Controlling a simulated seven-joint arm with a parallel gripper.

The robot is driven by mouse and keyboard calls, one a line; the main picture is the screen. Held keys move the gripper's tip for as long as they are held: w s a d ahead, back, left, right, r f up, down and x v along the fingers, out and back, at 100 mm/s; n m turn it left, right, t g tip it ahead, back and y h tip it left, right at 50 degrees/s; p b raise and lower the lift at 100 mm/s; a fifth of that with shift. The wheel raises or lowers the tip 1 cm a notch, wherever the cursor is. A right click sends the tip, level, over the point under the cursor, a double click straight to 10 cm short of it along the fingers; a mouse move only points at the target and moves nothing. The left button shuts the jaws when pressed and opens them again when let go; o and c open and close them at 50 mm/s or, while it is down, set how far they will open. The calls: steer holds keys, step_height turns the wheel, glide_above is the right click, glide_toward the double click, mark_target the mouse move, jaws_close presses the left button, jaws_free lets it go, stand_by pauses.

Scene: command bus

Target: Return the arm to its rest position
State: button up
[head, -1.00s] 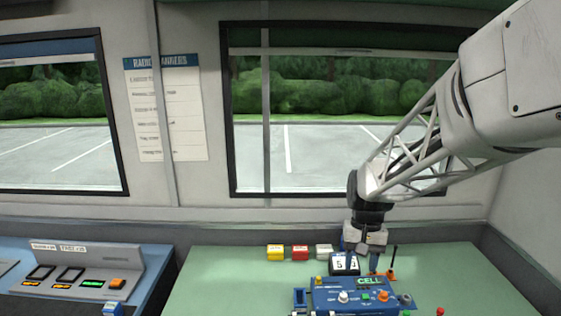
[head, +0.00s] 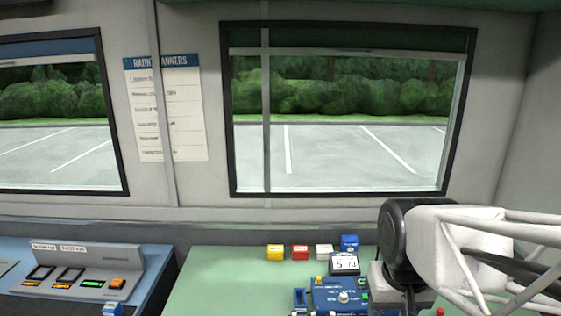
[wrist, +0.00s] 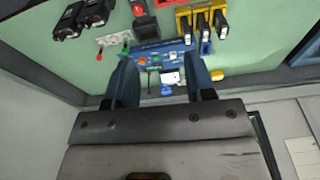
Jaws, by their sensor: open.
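My gripper (wrist: 160,88) shows in the wrist view with its two dark fingers apart and nothing between them. It is above the green table (head: 215,285), pointing down toward the blue control box (wrist: 170,55). In the head view my arm comes in from the lower right, and its wrist hides the right part of the blue control box (head: 338,298). The gripper's fingertips are hidden in the head view. A small display reading "5 73" (head: 344,262) stands behind the box.
A grey console (head: 75,275) is on the blue desk at left. The wrist view shows black handsets (wrist: 82,18) and a yellow rack (wrist: 197,15). The table's left part is clear.

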steer(key=shift+t, duration=0.4)
steer(key=shift+s+f, duration=0.15)
steer(key=shift+s, duration=2)
steer(key=shift+c, duration=0.3)
stand_by(0.8)
